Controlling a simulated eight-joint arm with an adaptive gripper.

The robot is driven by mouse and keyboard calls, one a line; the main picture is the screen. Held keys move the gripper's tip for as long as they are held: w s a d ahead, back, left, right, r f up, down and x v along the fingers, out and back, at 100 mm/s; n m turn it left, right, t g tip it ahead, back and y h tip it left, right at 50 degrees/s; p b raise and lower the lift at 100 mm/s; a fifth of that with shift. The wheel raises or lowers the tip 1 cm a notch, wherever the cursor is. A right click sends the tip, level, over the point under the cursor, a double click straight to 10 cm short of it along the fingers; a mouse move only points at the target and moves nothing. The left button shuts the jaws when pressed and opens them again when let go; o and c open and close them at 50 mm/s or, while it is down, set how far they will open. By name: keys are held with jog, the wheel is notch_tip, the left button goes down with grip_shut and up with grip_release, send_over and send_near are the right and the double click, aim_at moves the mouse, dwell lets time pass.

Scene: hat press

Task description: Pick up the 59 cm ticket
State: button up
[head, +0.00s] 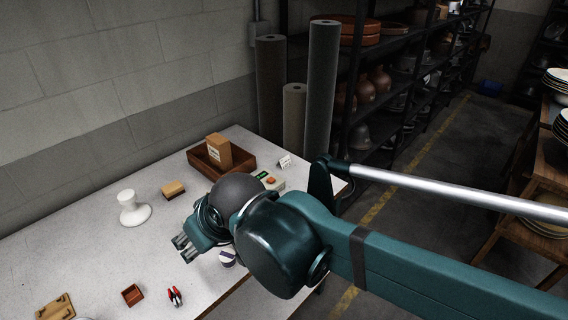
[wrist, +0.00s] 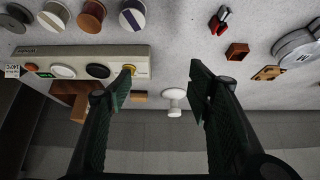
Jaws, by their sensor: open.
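I cannot make out a ticket reading 59 cm in either view. In the head view, a small white card (head: 285,162) with unreadable marks stands at the table's far right. In the wrist view, a white card (wrist: 12,71) at the left edge seems to read 140°C. A wooden block (head: 217,152) with a pale label stands in the brown tray (head: 240,154); the label is too small to read. My gripper (head: 183,246) is open and empty above the table, left of the ribbon spool. Its two fingers (wrist: 160,88) frame the wrist view, with nothing between them.
A control box (wrist: 108,56) with several buttons lies near the cards. A white stand (head: 131,208) and a brush (head: 173,189) are on the table by the wall. A small red-brown box (head: 132,295) and red clips (head: 175,296) lie in front. A ribbon spool (head: 227,258) is beside my arm.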

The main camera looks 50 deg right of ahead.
jog(key=shift+r, duration=0.1)
jog(key=w+d+r+g+h+p, duration=0.1)
jog(key=w+d+r+p, duration=0.2)
jog(key=w+d, duration=0.2)
jog(key=w+d+r+g+p, duration=0.1)
jog(key=w+d+r+p, duration=0.2)
jog(key=w+d, duration=0.25)
jog(key=g+y+p, duration=0.1)
jog(key=g+p, duration=0.4)
jog(key=p, duration=0.9)
send_over(285, 157)
jog(key=f, duration=1)
jog(key=shift+a+f, duration=0.25)
jog(key=shift+a, duration=0.05)
jog(key=shift+d+f, duration=0.25)
jog(key=shift+f, duration=0.15)
jog(key=shift+f, duration=1.15)
